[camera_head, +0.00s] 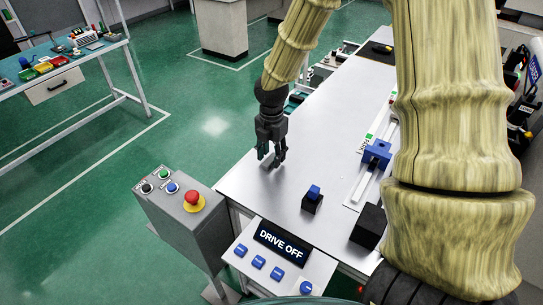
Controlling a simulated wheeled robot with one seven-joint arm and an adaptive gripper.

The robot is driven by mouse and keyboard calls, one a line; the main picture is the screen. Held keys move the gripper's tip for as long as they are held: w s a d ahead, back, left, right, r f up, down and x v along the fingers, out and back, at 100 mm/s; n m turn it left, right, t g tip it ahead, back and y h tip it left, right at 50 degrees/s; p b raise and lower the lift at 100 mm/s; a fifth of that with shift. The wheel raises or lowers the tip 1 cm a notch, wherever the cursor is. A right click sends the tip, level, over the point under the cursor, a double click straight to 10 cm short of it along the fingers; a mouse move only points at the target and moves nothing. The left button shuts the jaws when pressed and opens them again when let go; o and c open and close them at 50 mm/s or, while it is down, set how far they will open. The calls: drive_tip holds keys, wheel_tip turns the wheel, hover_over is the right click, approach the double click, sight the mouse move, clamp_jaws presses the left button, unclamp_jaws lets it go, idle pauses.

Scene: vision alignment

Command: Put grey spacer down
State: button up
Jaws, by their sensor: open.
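My gripper (271,157) is open and points down at the left part of the pale grey table (240,180), with its fingertips close to the surface. A small grey piece, seemingly the grey spacer (268,164), shows between and just below the fingers. The fingers partly hide it. It appears to be on the tabletop, but I cannot tell whether a finger touches it.
A black block with a blue top (313,193) stands right of my gripper. A control box with a red button (194,200) and a "DRIVE OFF" panel (281,243) flank the near edge.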

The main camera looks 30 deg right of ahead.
sight(272, 158)
wheel_tip(272, 158, up, 11)
drive_tip(key=b, duration=0.2)
drive_tip(key=shift+r+b, duration=0.15)
drive_tip(key=shift+b, duration=0.15)
idle(0.5)
